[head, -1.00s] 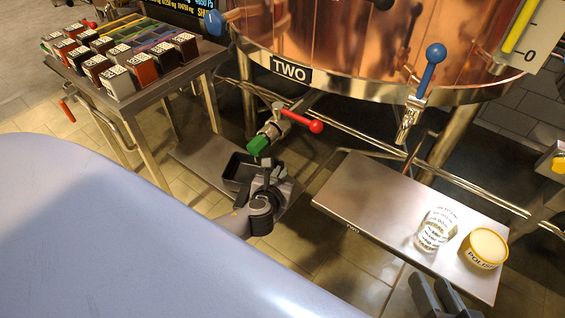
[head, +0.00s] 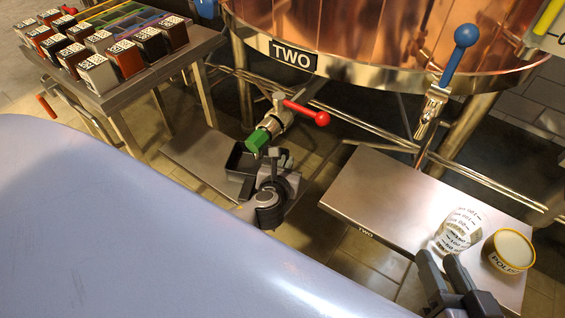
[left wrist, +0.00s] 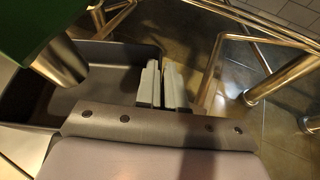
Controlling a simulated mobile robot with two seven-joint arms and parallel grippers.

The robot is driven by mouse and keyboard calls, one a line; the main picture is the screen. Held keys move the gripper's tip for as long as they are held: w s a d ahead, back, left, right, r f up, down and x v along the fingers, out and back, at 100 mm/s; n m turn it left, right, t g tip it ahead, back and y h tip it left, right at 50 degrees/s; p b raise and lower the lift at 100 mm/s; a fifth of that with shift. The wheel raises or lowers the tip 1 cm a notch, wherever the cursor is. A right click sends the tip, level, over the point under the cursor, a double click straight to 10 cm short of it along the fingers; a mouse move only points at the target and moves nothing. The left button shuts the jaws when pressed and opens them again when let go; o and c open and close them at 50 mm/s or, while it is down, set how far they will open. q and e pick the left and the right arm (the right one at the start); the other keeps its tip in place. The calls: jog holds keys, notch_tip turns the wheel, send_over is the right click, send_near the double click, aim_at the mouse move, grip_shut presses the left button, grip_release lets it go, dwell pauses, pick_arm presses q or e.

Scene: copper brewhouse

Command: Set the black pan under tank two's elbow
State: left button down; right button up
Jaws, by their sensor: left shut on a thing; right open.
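The black pan (head: 236,180) is at the low shelf between the legs in the head view, close below tank two's elbow with its green end (head: 258,139). My left gripper (head: 276,158) is shut on the pan's right wall. In the left wrist view the pan (left wrist: 95,92) lies left of the gripper (left wrist: 162,86), and the green end (left wrist: 35,25) overhangs its far left part. I cannot tell whether the pan rests on the shelf. My right gripper (head: 440,262) is open and empty, in front of the beaker.
The valve's red lever (head: 308,113) points right above the elbow. A steel shelf (head: 375,200) at right holds a clear beaker (head: 459,233) and a yellow polish tub (head: 509,250). A side table (head: 150,80) carries several labelled boxes. A pale blue rounded surface (head: 110,220) fills the lower left.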

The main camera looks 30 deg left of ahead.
pick_arm(q)
jog(key=shift+d, duration=0.1)
jog(key=c, duration=1.7)
grip_release()
jog(key=shift+f, duration=0.1)
jog(key=o, duration=0.5)
jog(key=shift+c, duration=0.2)
